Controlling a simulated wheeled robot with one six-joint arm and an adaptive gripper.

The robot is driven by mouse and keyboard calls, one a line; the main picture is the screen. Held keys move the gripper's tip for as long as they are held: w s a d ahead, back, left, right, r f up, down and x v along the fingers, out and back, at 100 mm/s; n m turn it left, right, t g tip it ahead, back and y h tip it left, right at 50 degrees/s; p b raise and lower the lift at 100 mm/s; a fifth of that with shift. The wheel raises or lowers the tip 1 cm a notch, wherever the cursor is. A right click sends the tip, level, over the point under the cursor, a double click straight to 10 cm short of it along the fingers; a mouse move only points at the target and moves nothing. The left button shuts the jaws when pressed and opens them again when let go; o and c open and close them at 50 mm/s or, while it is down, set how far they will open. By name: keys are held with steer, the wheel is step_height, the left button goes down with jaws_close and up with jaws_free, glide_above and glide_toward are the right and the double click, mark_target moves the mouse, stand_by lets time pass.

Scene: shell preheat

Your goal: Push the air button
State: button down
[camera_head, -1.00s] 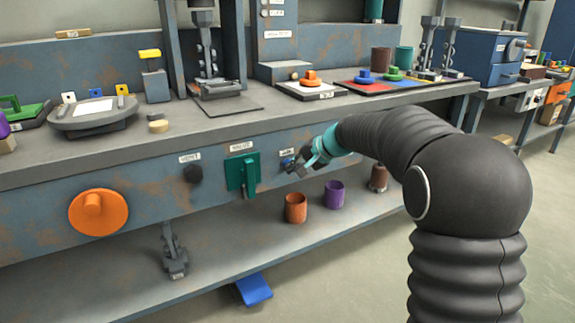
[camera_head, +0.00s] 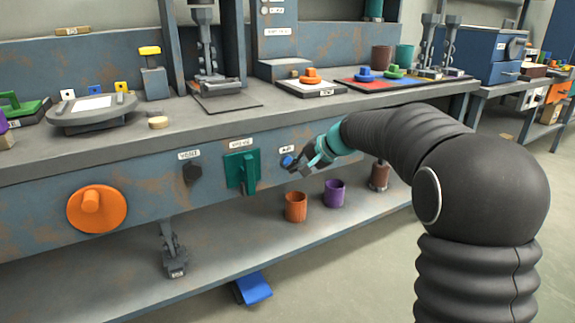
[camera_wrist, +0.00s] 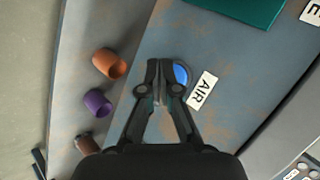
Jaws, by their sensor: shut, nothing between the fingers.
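The air button is a blue round button (camera_head: 287,161) on the front panel of the bench, just below a white label reading AIR. In the wrist view the blue button (camera_wrist: 181,74) shows beside my fingertips, partly covered by them, with the AIR label (camera_wrist: 203,90) to its right. My gripper (camera_head: 294,168) is shut and empty, with its tips at the lower right of the button in the head view. In the wrist view the closed tips (camera_wrist: 161,66) lie just left of the button. I cannot tell whether they touch it.
Left of the button are the green valve plate (camera_head: 241,171), a dark vent knob (camera_head: 192,173) and a large orange knob (camera_head: 97,208). An orange-brown cup (camera_head: 296,207) and a purple cup (camera_head: 334,193) stand on the lower shelf. A blue pedal (camera_head: 254,288) is on the floor.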

stand_by(0.3)
steer(key=shift+s+d+b, duration=0.7)
steer(key=shift+s, duration=0.35)
steer(key=shift+s+d+b, duration=0.65)
steer(key=shift+s+d, duration=0.05)
steer(key=shift+s, duration=0.35)
